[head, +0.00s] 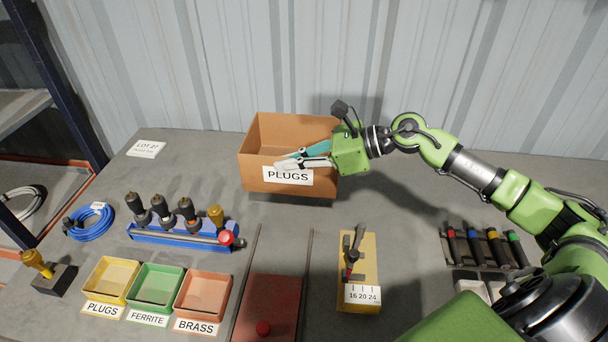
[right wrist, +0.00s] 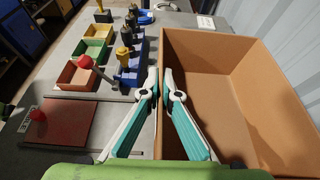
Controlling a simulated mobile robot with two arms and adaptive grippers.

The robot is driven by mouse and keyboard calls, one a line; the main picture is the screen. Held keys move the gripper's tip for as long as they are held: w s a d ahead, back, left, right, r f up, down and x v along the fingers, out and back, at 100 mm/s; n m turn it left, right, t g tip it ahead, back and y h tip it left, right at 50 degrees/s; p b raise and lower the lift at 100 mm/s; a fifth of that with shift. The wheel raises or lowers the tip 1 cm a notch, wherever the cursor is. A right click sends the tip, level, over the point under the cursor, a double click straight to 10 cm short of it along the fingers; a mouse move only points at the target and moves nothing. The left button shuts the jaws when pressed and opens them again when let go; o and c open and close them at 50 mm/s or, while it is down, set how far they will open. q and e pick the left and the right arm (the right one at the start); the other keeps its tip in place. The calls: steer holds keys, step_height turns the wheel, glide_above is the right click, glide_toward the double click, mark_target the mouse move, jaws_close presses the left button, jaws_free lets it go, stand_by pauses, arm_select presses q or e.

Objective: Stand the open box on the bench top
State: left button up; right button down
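The open box (head: 257,178) is brown cardboard with a white PLUGS label on its front wall. It is upright at the back of the bench top (head: 330,218), near the corrugated wall. A dark shadow gap below its front edge suggests it hangs slightly above the bench. My right gripper (head: 283,163) reaches in from the right. In the right wrist view its fingertips (right wrist: 160,82) pinch the rim of the box wall (right wrist: 215,38), one finger inside and one outside. The inside looks empty there. My left gripper is not in view.
Yellow (head: 111,280), green (head: 155,289) and orange (head: 203,296) trays stand front left. A blue tool rack (head: 178,238) stands behind them. A blue cable coil (head: 90,222) lies left. A red plate (head: 268,305) and yellow block (head: 358,268) are at the front.

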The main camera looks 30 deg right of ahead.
steer(key=d+f, duration=0.1)
steer(key=w+d+f, duration=0.1)
steer(key=f, duration=0.1)
steer(key=w+d+f+p, duration=0.1)
steer(key=d+f, duration=0.1)
steer(key=shift+w+d+f, duration=0.2)
steer(key=shift+d+f, duration=0.1)
steer(key=shift+f, duration=0.1)
step_height(320, 180, down, 3)
steer(key=shift+r+p, duration=0.1)
steer(key=shift+p, duration=0.75)
steer(key=shift+f+b, duration=0.4)
steer(key=c, duration=2.3)
jaws_free()
steer(key=shift+r, duration=0.15)
